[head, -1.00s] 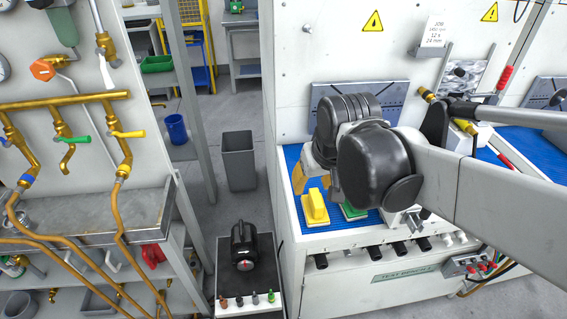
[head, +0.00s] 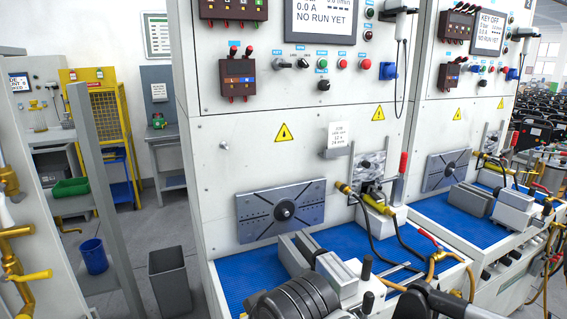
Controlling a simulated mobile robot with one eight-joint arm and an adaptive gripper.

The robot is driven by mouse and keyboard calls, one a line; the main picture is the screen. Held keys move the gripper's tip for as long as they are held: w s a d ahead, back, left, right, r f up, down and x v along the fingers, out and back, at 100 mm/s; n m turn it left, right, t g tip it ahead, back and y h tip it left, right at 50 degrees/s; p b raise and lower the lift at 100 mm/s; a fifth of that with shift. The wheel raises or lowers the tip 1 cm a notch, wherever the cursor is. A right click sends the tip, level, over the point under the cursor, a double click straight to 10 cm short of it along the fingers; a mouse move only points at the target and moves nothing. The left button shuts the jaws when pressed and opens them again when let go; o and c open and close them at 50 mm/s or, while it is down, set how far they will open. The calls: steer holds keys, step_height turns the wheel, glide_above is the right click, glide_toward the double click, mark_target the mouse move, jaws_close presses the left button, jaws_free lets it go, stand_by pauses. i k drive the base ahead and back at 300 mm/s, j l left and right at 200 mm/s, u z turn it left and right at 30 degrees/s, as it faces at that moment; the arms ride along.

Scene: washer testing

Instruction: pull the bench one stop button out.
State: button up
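The nearer test bench (head: 205,140) fills the middle of the head view. Its upright panel carries a row of controls: a dark selector (head: 279,64), a green button (head: 322,64), a red button (head: 343,65) and another red button (head: 366,64) to its right. Their labels are too small to read, so I cannot tell which is the stop button or whether it is pressed in. Black rounded links of my arm show at the bottom edge, below the panel and well apart from the buttons. My gripper's fingers are out of view.
A blue-matted worktop (head: 240,280) with a vise (head: 312,255) and slotted plate (head: 281,212) lies below the panel. A hose hangs right of the buttons. A second bench (head: 440,120) stands to the right. A grey bin (head: 170,280) and shelf post are at left.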

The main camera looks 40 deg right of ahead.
mark_target(366, 64)
steer(key=l+z, duration=0.1)
steer(key=z, duration=0.35)
steer(key=l+z, duration=0.15)
steer(key=z, duration=0.3)
steer(key=l+z, duration=0.15)
steer(key=z, duration=0.35)
steer(key=k, duration=0.05)
